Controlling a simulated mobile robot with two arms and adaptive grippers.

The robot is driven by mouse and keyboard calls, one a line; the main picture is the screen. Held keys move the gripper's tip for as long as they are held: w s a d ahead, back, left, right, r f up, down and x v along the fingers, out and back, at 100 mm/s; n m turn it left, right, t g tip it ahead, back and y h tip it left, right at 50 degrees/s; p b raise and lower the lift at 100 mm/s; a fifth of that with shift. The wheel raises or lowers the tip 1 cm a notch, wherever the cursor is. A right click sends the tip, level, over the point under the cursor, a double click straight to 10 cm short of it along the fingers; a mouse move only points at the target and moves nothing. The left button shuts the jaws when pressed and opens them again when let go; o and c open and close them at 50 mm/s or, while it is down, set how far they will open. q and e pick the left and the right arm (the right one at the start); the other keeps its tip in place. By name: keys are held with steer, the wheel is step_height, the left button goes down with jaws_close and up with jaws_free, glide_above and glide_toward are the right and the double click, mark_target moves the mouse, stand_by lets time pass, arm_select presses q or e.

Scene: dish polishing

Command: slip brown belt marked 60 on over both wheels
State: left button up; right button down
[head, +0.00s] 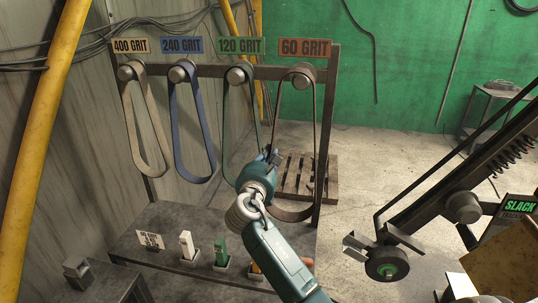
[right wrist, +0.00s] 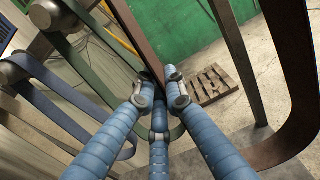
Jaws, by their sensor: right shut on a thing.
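The brown belt (head: 317,135) hangs in a long loop from a peg under the orange "60 GRIT" sign (head: 305,48), at the rack's right end. My right gripper (head: 270,157) is at the belt's left strand. In the right wrist view, my fingers (right wrist: 158,88) are shut on this strand, while the belt's other strand (right wrist: 291,75) hangs free on the right. The grinder's dark wheel with a green hub (head: 387,265) is at the lower right. A grey round drum (head: 463,207), perhaps the other wheel, is above it. My left gripper is not in view.
The green belt (head: 226,125) hangs close left of my gripper. The blue belt (head: 180,130) and tan belt (head: 133,120) hang farther left. A pallet (head: 325,178) lies behind the brown belt. Open floor separates the rack from the grinder's slanted arm (head: 440,185).

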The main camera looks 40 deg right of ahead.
steer(key=shift+r, duration=0.3)
steer(key=v, duration=1.1)
stand_by(0.8)
steer(key=shift+s, duration=0.1)
steer(key=shift+v, duration=3)
